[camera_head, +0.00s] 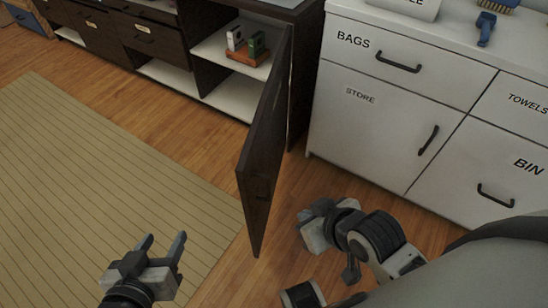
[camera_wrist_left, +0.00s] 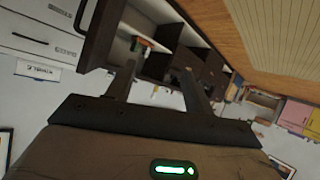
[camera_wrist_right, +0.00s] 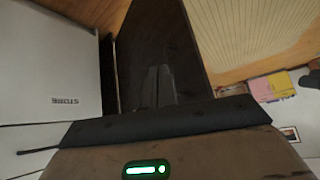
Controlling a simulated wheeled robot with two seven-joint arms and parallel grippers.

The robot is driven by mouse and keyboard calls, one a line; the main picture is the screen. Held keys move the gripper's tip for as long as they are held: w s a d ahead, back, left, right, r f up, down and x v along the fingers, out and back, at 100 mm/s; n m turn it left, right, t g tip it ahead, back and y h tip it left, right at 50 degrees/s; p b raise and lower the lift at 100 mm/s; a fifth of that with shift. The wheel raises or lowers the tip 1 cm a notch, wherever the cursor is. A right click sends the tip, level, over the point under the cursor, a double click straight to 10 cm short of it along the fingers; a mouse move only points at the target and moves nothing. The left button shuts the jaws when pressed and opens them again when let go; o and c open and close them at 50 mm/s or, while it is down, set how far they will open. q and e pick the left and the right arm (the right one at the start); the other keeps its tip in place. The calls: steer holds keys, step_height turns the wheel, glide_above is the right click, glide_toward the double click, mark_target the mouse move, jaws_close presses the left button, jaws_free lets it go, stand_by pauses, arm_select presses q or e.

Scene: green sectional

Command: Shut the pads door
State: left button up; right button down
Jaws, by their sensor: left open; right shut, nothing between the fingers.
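A dark brown cabinet door (camera_head: 264,150) stands wide open in the head view, swung out from the low dark cabinet with its free edge toward me. I cannot read a pads label on it. The door also fills the middle of the right wrist view (camera_wrist_right: 160,35). My right gripper (camera_head: 312,228) is shut and empty, to the right of the door's near end and apart from it in the head view. My left gripper (camera_head: 163,240) is open and empty over the mat, left of the door. Its spread fingers show in the left wrist view (camera_wrist_left: 157,75).
Behind the door is an open compartment with white shelves; a small wooden rack (camera_head: 248,55) with upright items sits on one. A white cabinet (camera_head: 370,110) with labelled drawers stands close on the right. A striped mat (camera_head: 90,170) and bare wood floor lie left of the door.

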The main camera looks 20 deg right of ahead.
step_height(320, 180, down, 9)
steer(key=s+d+g+b, duration=0.2)
steer(key=s+g+b, duration=0.1)
steer(key=b, duration=0.4)
steer(key=m+t+y+b, duration=0.2)
steer(key=m+t+y, duration=0.3)
steer(key=m+y, duration=0.6)
glide_toward(255, 140)
arm_select(q)
step_height(255, 140, down, 6)
steer(key=d+h, duration=0.1)
steer(key=d, duration=0.1)
steer(key=shift+w+d+f+m+t+h+b, duration=0.2)
steer(key=shift+w+d+m+t+h+b, duration=0.1)
steer(key=shift+w+d+t, duration=0.15)
arm_select(e)
steer(key=w+a, duration=0.1)
steer(key=w+a+f+n+y, duration=0.1)
steer(key=a, duration=0.1)
steer(key=w+a+f+n+y, duration=0.1)
steer(key=w+a, duration=0.1)
steer(key=shift+w+a, duration=0.15)
